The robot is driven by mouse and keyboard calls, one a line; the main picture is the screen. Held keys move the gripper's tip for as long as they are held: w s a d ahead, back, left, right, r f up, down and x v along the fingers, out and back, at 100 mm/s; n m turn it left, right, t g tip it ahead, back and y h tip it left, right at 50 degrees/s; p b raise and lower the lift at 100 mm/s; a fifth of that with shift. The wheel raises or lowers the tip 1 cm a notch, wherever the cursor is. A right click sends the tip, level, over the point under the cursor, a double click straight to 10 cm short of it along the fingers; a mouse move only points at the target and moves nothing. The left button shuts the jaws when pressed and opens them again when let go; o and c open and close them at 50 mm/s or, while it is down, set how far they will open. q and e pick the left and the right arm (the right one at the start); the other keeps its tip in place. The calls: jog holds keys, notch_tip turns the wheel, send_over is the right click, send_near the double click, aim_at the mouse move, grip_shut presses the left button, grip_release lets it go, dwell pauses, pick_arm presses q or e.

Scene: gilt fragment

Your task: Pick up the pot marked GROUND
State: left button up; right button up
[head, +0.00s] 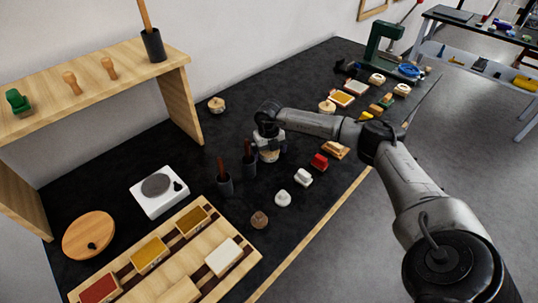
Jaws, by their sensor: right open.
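My right arm reaches in from the right, and its gripper (268,138) points down at the middle of the black worktop. The gripper is open. A small pale pot (268,156) stands directly below it, its upper part covered by the gripper. I cannot tell whether the fingers touch it or are around it. No marking reading GROUND is legible, so I cannot tell if this is that pot. Another small round container (217,104) stands farther back near the wall. My left gripper is not in view.
Two dark holders with brown handles (224,184) (249,166) stand close left of the gripper. A wooden tray (255,259), white scale (160,205) and shelf (183,100) are left; a green press (374,48) stands at the far end.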

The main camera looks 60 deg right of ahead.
jog(key=shift+c, duration=0.5)
jog(key=c, duration=1.7)
jog(key=shift+r, duration=0.15)
